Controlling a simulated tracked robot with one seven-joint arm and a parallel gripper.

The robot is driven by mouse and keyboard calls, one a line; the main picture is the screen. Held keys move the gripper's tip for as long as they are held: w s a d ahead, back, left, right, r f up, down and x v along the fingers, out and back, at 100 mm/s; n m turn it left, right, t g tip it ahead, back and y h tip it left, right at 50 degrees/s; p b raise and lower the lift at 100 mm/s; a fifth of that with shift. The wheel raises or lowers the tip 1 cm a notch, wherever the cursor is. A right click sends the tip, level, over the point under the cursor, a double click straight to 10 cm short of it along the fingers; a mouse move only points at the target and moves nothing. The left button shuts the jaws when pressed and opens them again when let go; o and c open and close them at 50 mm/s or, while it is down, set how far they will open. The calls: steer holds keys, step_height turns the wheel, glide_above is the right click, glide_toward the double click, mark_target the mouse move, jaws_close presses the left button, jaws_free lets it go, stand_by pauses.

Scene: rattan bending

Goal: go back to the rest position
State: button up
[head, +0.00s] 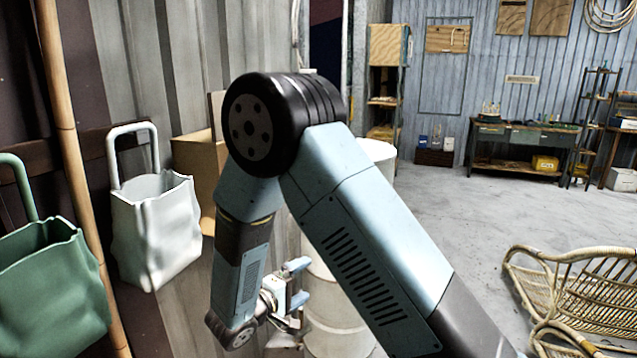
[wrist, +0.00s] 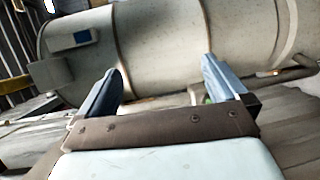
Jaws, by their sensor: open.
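My gripper (head: 297,283) is at the end of my folded arm, low in the middle of the head view, in front of a pale cylindrical tank. In the wrist view my gripper (wrist: 160,83) shows two blue fingers spread wide apart with nothing between them. The pale tank (wrist: 150,45) fills the background beyond the fingertips. My arm hides part of the tank (head: 335,325) and the wall in the head view.
A white bag (head: 155,230) and a green bag (head: 45,290) hang at left beside a bamboo pole (head: 75,170). A cardboard box (head: 198,170) is behind my arm. A rattan chair (head: 580,290) stands at right. A workbench (head: 520,135) is far back; open concrete floor lies between.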

steer(key=s+d+r+m+g, duration=0.3)
steer(key=d+r+g, duration=0.3)
steer(key=d, duration=0.5)
steer(key=s+d+r+m+g, duration=0.3)
steer(key=d+r+g, duration=0.1)
steer(key=d+r, duration=0.5)
steer(key=s+d+r+m+t+y, duration=0.1)
steer(key=s+d+r+y, duration=0.3)
steer(key=s, duration=0.4)
steer(key=s+d+r+m+t+y, duration=0.1)
steer(key=s+d+r+m+y, duration=0.2)
steer(key=s+r+y, duration=0.3)
steer(key=shift+s+d+r+t+y, duration=0.35)
steer(key=shift+s+d, duration=0.35)
steer(key=shift+s, duration=0.75)
